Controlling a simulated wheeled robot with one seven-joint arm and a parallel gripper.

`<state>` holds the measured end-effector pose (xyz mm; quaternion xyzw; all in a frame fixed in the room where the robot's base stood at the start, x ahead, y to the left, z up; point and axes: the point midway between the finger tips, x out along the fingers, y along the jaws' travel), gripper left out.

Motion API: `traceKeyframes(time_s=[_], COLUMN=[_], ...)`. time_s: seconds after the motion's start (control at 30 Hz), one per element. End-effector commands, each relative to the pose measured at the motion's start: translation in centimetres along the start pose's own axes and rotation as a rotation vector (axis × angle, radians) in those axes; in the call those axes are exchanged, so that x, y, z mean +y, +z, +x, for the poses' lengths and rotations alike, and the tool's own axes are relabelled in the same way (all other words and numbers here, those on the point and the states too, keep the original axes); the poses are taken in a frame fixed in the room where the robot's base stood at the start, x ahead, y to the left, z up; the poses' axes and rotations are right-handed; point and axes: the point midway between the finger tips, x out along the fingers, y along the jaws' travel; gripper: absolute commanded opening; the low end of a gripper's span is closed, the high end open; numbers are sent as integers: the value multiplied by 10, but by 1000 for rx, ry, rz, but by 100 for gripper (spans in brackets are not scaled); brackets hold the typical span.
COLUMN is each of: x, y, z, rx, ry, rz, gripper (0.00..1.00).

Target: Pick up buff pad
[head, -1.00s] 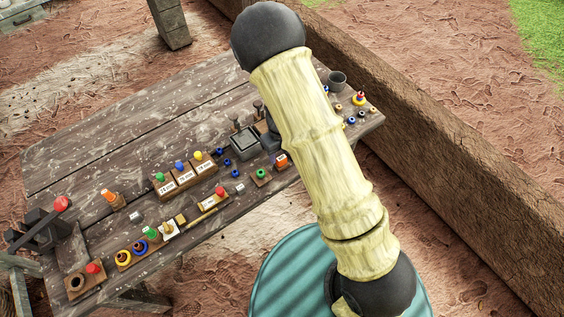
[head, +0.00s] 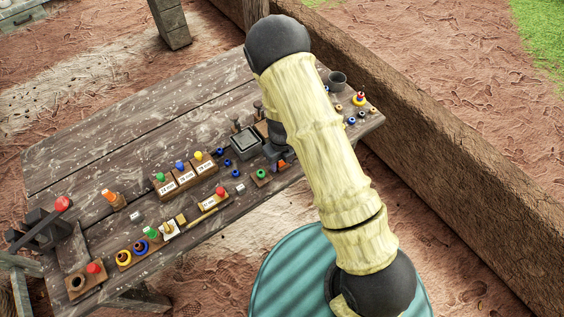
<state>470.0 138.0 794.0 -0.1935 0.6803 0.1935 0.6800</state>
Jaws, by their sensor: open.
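My gripper (head: 276,149) shows only in part as a dark shape at the left edge of my arm, low over the right half of the table. Its fingers are mostly hidden, and I see nothing held in it. A small tan patch (head: 262,128) shows just left of it, beside the grey box; it may be the buff pad, but I cannot tell for sure. An orange-red block (head: 281,165) lies just below my gripper in the picture, partly covered by it.
The wooden table (head: 110,140) holds a grey open box (head: 245,142), a rack of labelled blocks (head: 185,175) and several small coloured knobs. A dark cup (head: 338,79) stands at the far right end. The table's upper left is clear. A low earth wall (head: 440,150) runs behind it.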

Motion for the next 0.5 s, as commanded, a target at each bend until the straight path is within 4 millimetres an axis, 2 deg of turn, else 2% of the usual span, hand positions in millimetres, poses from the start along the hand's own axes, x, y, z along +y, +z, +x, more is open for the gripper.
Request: traceKeyframes(time_s=[0.1, 0.27, 0.5], x=[0, 0, 0], y=[0, 0, 0], z=[0, 0, -1], rx=[0, 0, -1], ry=[0, 0, 0], rz=[0, 0, 0], gripper=[45, 16, 15])
